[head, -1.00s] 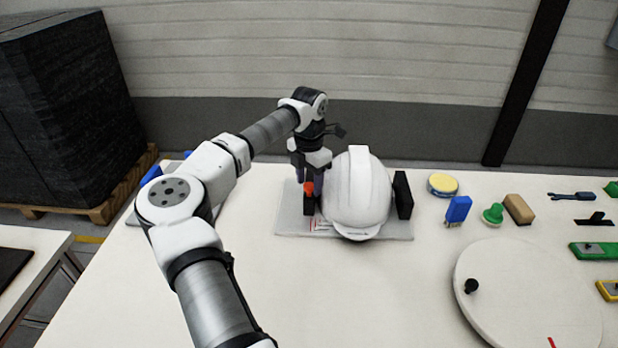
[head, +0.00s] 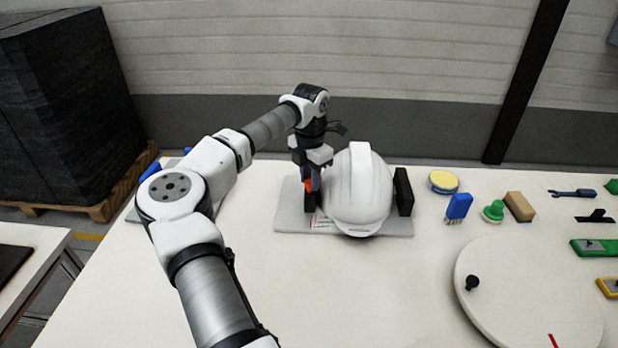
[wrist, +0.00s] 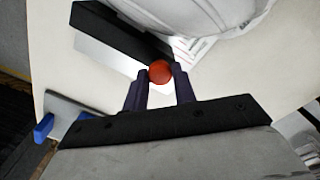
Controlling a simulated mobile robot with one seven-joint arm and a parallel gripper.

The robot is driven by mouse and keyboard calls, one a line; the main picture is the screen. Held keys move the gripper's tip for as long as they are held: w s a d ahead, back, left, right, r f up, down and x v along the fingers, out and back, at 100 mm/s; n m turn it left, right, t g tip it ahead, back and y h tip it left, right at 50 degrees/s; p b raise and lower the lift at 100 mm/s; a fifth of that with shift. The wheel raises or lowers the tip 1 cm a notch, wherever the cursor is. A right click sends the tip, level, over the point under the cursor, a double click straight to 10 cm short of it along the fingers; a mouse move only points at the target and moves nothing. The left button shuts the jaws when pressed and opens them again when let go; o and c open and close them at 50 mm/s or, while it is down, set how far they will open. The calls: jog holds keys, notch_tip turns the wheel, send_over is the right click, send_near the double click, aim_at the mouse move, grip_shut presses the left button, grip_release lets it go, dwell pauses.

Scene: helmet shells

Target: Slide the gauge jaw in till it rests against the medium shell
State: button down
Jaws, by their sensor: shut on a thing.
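The white helmet shell (head: 358,195) stands on the grey gauge plate (head: 345,232). A black fixed jaw (head: 403,191) stands at its right side. The black sliding gauge jaw (head: 310,203) is at its left side, close to the shell; in the wrist view the jaw (wrist: 110,30) lies along the shell (wrist: 200,15), and I cannot tell whether they touch. My gripper (head: 308,180) is shut on the jaw's red knob, and the knob (wrist: 160,72) shows between the fingertips (wrist: 160,85) in the wrist view. The fingers hide part of the knob in the head view.
Right of the plate lie a yellow-topped round tin (head: 444,181), a blue brush (head: 458,207), a green knobbed piece (head: 493,211) and a tan block (head: 519,206). A white turntable (head: 525,290) is at the front right. A blue-edged thing (head: 150,172) is at the left.

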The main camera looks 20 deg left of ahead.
jog(key=c, duration=1.1)
grip_release()
jog(key=shift+c, duration=0.2)
notch_tip(320, 180, up, 14)
jog(key=b, duration=0.2)
jog(key=shift+b, duration=0.3)
jog(key=shift+f, duration=0.1)
